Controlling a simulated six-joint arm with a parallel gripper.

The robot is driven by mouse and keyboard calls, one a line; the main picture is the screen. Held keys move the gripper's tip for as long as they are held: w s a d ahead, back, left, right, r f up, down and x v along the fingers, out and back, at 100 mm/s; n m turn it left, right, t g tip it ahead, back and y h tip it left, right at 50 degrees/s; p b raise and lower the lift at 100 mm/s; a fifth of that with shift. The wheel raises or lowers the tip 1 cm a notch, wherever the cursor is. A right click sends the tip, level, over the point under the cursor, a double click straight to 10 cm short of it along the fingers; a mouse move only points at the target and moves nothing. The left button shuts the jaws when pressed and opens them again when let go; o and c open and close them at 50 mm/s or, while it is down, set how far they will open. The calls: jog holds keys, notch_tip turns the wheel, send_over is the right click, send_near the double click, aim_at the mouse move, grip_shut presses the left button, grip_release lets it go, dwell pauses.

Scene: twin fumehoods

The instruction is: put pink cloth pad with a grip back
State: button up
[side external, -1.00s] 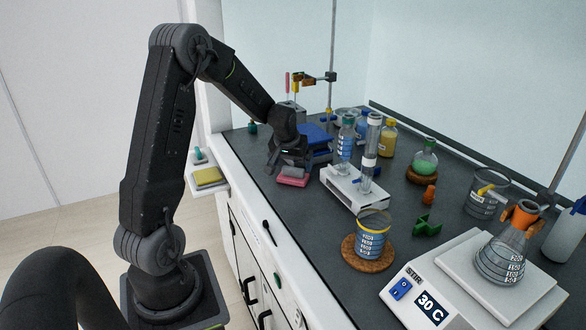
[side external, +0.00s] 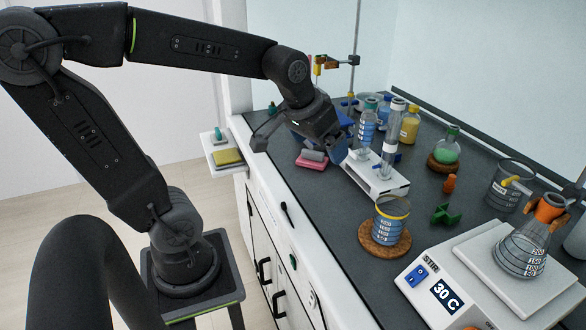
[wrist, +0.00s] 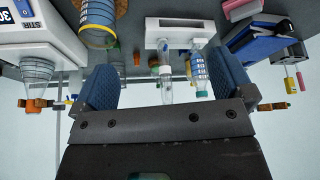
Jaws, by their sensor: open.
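The pink cloth pad (side external: 310,163) lies flat on the dark bench top near its front edge, with its grey grip (side external: 314,155) facing up. In the wrist view part of the pad (wrist: 241,9) shows at the top right edge. My gripper (side external: 300,148) is open and empty, with its fingers spread wide, above the bench and near the pad. In the wrist view my gripper (wrist: 165,82) has nothing between its blue-lined fingertips; glassware shows beyond. The gap between the fingers and the pad is hard to judge.
A tube rack (side external: 378,182) with tall glassware stands right of the pad. A beaker on a cork mat (side external: 385,250) and a stirrer (side external: 430,285) are nearer. A yellow pad (side external: 228,157) lies on a white side shelf (side external: 221,166). Blue equipment stands behind my gripper.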

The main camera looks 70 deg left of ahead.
jog(key=s+d+m+h, duration=0.1)
jog(key=s+d+m, duration=0.2)
jog(key=s+d, duration=0.4)
jog(key=shift+s+d+f+t+h, duration=0.15)
jog(key=shift+s+d+t+h, duration=0.15)
jog(key=shift+s, duration=0.55)
